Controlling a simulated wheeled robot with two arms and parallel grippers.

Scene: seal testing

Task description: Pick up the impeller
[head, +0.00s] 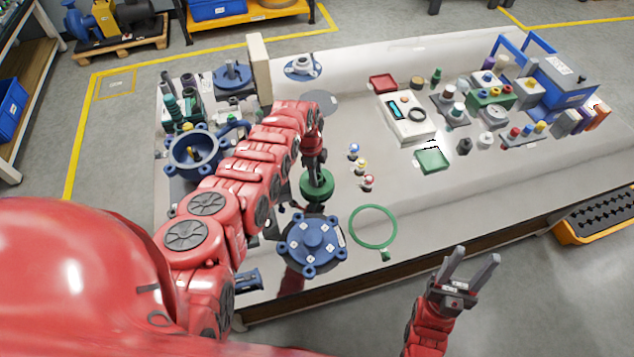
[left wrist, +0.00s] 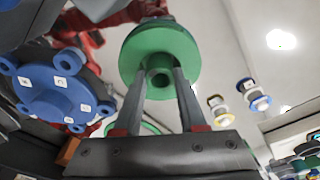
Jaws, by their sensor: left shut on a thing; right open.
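The impeller is a green disc with a central hub. In the head view the impeller (head: 317,186) shows under my left gripper (head: 316,172), above the light bench top. In the left wrist view the impeller (left wrist: 160,52) fills the upper middle, and the two fingers of my left gripper (left wrist: 160,85) are shut on its hub. I cannot tell exactly how high it is off the bench. My right gripper (head: 466,272) is open and empty in front of the bench's near edge, its fingers pointing up.
A blue flanged cover (head: 311,243) and a green ring (head: 374,227) lie near the front edge. A blue pump housing (head: 193,152) stands at left. Small coloured parts (head: 361,167) stand right of my left gripper. A white instrument (head: 406,117) sits farther right.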

